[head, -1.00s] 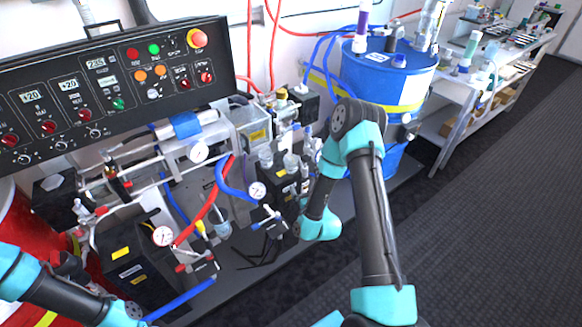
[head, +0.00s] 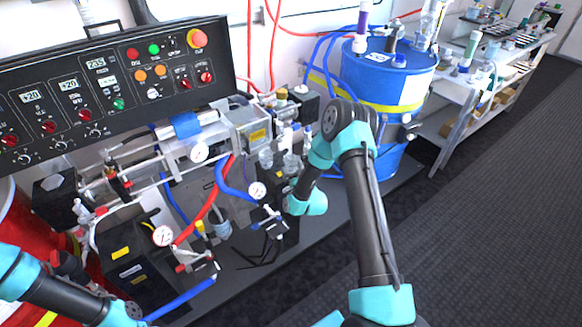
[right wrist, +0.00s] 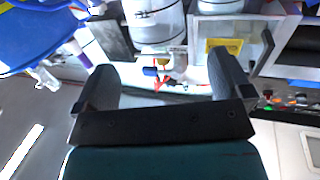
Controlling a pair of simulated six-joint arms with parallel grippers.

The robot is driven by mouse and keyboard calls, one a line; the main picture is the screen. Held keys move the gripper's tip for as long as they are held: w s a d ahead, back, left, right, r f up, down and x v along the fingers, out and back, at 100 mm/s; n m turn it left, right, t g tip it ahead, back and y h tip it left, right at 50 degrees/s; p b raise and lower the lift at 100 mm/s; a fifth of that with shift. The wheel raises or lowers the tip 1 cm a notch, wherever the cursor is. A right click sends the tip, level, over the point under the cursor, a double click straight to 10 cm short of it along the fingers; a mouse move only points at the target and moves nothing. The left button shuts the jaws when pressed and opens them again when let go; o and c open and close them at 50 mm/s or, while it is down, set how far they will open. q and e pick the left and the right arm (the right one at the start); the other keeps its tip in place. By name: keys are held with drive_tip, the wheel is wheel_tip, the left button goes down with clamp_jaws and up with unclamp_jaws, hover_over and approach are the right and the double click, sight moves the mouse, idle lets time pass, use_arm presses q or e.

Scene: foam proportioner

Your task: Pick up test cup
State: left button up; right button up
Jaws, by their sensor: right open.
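A small clear cup with a bluish band (head: 223,229), which looks like the test cup, stands on the grey base in the middle of the machine. It is below and left of a small pressure gauge (head: 257,190). My right gripper is mostly hidden behind its own wrist in the head view, to the right of this cup. In the right wrist view my right gripper (right wrist: 165,68) is open, its two black fingers wide apart with nothing held. I cannot pick out the cup there. Only links of my left arm show; its gripper is out of view.
Clear cylinders (right wrist: 155,22) and a small valve (right wrist: 163,72) appear beyond the right fingers. A red hose (head: 207,210) and a blue hose (head: 228,184) run close to the cup. A blue drum (head: 385,85) stands behind my right arm. The floor at right is clear.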

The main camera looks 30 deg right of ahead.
sight(291, 159)
drive_tip(key=shift+w+d, duration=0.2)
drive_tip(key=shift+w, duration=0.7)
drive_tip(key=shift+w+d+f, duration=0.1)
drive_tip(key=shift+w+d, duration=0.1)
drive_tip(key=shift+w, duration=0.65)
drive_tip(key=shift+w+d+f, duration=0.1)
drive_tip(key=shift+w+d, duration=0.05)
drive_tip(key=shift+w, duration=0.7)
drive_tip(key=shift+w+d, duration=0.2)
drive_tip(key=shift+w, duration=0.65)
drive_tip(key=shift+c, duration=0.5)
drive_tip(key=c, duration=1)
drive_tip(key=shift+o, duration=0.2)
drive_tip(key=shift+r, duration=0.15)
